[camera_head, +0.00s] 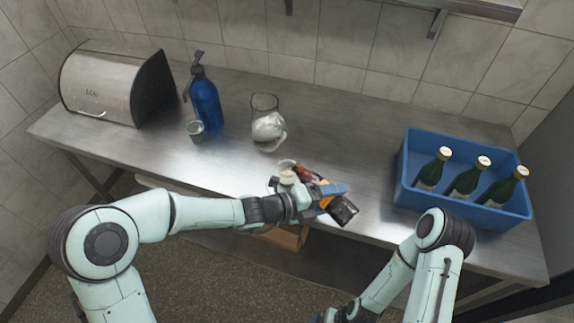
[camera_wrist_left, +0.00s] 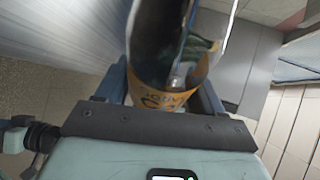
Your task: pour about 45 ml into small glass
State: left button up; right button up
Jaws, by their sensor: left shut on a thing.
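My left gripper (camera_head: 326,192) is shut on a dark bottle with an orange label (camera_head: 343,210), over the front edge of the steel table. The bottle is tilted, its dark end toward the lower right. In the left wrist view the bottle's orange label (camera_wrist_left: 165,98) sits between my left gripper's fingers (camera_wrist_left: 168,85). A small pale round rim, perhaps the small glass (camera_head: 286,164), shows just behind the gripper; its lower part is hidden. Whether liquid flows or is in it cannot be told. My right gripper (camera_head: 342,315) shows only in part at the bottom edge.
On the steel table (camera_head: 240,165) stand a bread bin (camera_head: 100,85), a blue siphon bottle (camera_head: 205,105), a small metal cup (camera_head: 196,131) and a glass jug with white contents (camera_head: 267,128). A blue crate (camera_head: 450,203) with three green bottles is at the right. The middle back is clear.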

pick_arm(q)
jog(key=shift+r, duration=0.1)
dwell(0.7)
jog(key=shift+m+t+y, duration=0.3)
jog(key=shift+m+y, duration=0.2)
jog(key=shift+m, duration=0.1)
notch_tip(320, 180, down, 4)
jog(key=b, duration=0.5)
jog(key=shift+d, duration=0.15)
jog(key=shift+s+r+m, duration=0.3)
jog(key=shift+s, duration=0.35)
jog(key=shift+w+r, duration=0.1)
jog(key=shift+w, duration=0.15)
jog(key=shift+w+a+r+m+y+b, duration=0.2)
jog(key=shift+w+m+y+b, duration=0.15)
jog(key=shift+w+m+y, duration=0.25)
jog(key=shift+s, duration=0.25)
jog(key=shift+w, duration=0.1)
pick_arm(e)
jog(key=s+f, duration=0.3)
jog(key=f, duration=0.3)
jog(key=shift+s+f, duration=0.25)
jog(key=shift+f, duration=0.05)
pick_arm(q)
jog(key=shift+r, duration=0.1)
pick_arm(e)
jog(key=shift+f, duration=0.1)
